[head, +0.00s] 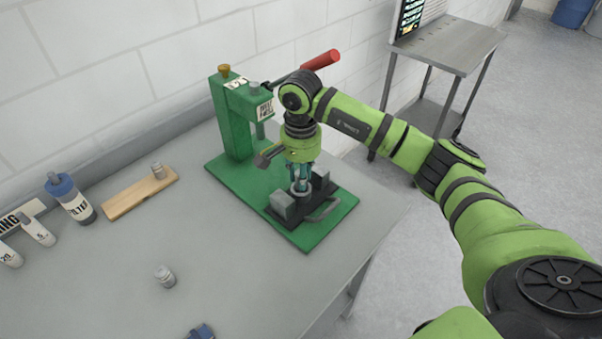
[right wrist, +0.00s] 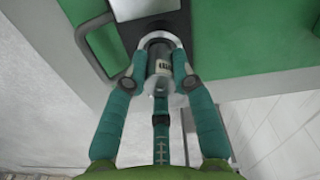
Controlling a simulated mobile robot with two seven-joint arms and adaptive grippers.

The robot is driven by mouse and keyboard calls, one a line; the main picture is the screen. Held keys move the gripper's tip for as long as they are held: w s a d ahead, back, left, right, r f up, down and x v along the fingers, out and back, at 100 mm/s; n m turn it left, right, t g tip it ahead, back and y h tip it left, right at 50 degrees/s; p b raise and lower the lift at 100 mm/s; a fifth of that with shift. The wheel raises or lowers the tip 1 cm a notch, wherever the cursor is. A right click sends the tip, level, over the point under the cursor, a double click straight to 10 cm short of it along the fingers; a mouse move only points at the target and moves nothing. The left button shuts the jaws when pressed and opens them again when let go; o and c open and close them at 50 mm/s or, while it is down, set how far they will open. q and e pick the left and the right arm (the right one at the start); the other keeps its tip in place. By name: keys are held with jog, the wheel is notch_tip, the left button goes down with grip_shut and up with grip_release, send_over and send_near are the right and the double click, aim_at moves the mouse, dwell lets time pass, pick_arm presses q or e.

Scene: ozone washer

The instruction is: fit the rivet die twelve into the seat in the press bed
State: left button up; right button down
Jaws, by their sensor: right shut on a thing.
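The green press (head: 231,130) stands on a green base, with a dark press bed (head: 322,190) at its front right. My right gripper (head: 301,187) points down over the bed. In the right wrist view its teal fingers (right wrist: 158,80) are shut on a small metal cylinder with a dark label, the rivet die (right wrist: 160,60); its number is not readable. A pale ring, the seat (right wrist: 150,37), shows around the die's far end. I cannot tell whether the die is inside the seat or just above it. The fingers partly hide both. My left gripper is not in view.
Grey metal blocks (head: 283,204) and a bar handle (head: 325,210) flank the seat. A red lever (head: 321,60) rises behind my arm. A wooden board (head: 137,195) bears a small metal piece (head: 158,170); another piece (head: 165,276) stands on the table. A blue-capped bottle (head: 70,200) is left.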

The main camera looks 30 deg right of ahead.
jog(key=shift+f+b, duration=0.9)
jog(key=shift+f, duration=0.1)
jog(key=c, duration=0.9)
grip_release()
jog(key=shift+c, duration=0.2)
notch_tip(320, 180, up, 8)
jog(key=shift+f, duration=0.25)
jog(key=shift+s+f, duration=0.1)
